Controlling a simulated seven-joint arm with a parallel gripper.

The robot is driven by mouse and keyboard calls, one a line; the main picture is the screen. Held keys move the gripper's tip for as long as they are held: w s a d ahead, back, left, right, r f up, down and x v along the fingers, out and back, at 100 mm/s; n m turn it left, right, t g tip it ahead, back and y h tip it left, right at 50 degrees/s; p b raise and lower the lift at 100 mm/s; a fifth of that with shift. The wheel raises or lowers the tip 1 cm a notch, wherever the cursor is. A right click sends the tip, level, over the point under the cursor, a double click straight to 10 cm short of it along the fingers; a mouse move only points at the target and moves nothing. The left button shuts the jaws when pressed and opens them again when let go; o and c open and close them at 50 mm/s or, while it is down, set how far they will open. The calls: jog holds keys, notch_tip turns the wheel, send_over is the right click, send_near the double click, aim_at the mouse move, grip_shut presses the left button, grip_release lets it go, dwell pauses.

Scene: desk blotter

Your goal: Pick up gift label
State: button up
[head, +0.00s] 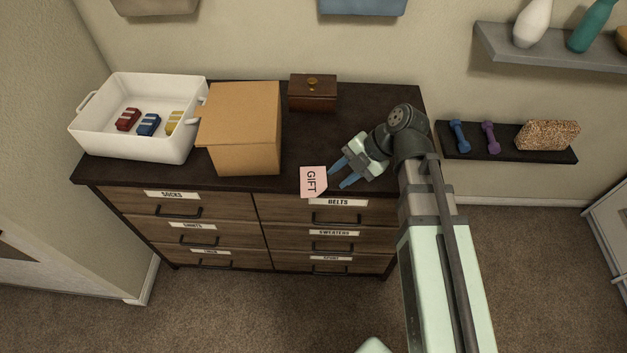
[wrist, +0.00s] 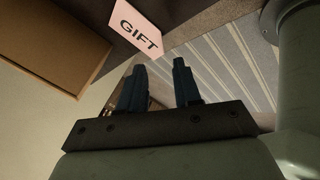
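The gift label (head: 312,182) is a pink tag with the word GIFT, at the front edge of the dark dresser top in the head view. It also shows in the wrist view (wrist: 132,28), above and ahead of the fingertips. My gripper (head: 338,173) is just right of the label, its two blue fingers pointing at it. In the wrist view the fingers (wrist: 159,66) are spread apart with nothing between them. Whether a fingertip touches the label I cannot tell.
A cardboard box (head: 240,129) stands left of the label on the dresser (head: 300,148). A white bin (head: 160,150) with small colored blocks is further left. A small wooden chest (head: 313,94) stands at the back. A shelf with dumbbells (head: 505,152) is to the right.

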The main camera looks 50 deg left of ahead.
aim_at(325, 189)
jog(key=shift+d+x, duration=0.2)
jog(key=shift+x, duration=2.9)
jog(key=shift+c, duration=0.4)
grip_shut()
